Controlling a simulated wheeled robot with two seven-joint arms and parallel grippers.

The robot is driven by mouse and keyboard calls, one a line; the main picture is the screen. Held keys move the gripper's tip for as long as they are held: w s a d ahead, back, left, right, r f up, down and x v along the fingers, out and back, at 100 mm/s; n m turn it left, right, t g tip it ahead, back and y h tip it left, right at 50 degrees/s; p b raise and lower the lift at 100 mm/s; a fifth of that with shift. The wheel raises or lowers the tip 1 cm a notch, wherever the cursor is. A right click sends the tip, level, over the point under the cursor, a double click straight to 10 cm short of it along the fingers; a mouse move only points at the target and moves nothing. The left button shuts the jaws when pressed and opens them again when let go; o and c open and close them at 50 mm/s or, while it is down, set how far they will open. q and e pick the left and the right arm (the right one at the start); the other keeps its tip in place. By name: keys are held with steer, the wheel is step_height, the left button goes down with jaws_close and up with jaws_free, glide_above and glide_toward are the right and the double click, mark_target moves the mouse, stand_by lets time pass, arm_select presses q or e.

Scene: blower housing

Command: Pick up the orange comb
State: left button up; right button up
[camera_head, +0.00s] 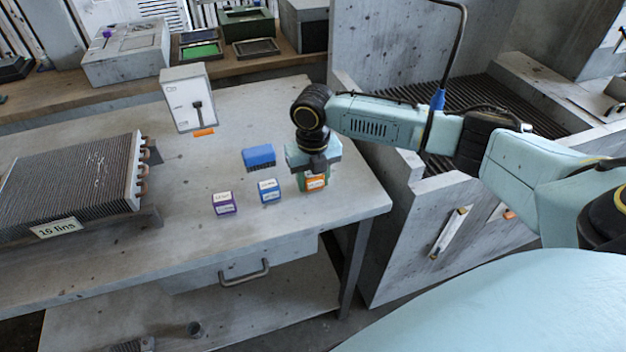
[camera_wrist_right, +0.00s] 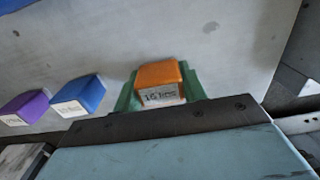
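The orange comb (camera_head: 315,184) is a small block with a white label, near the right front corner of the grey workbench. In the right wrist view the orange comb (camera_wrist_right: 160,84) has a label that seems to read 16 fins. My right gripper (camera_head: 312,178) points down over it, with green fingers on both sides of the block. These fingers look very close to its sides, but I cannot tell whether they press on it. The comb appears at table level; its underside is hidden. My left gripper is not in view.
A blue block (camera_head: 269,190) and a purple block (camera_head: 223,203) stand left of the comb. A larger blue piece (camera_head: 258,157) lies behind them. A finned coil (camera_head: 75,183) marked 16 fins lies at left. A grey-white box (camera_head: 188,98) stands at the back.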

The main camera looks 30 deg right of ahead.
steer(key=c, duration=0.4)
steer(key=shift+o, duration=0.2)
step_height(320, 180, up, 10)
steer(key=shift+r+p, duration=0.1)
steer(key=shift+p, duration=0.45)
steer(key=o, duration=0.4)
steer(key=c, duration=0.3)
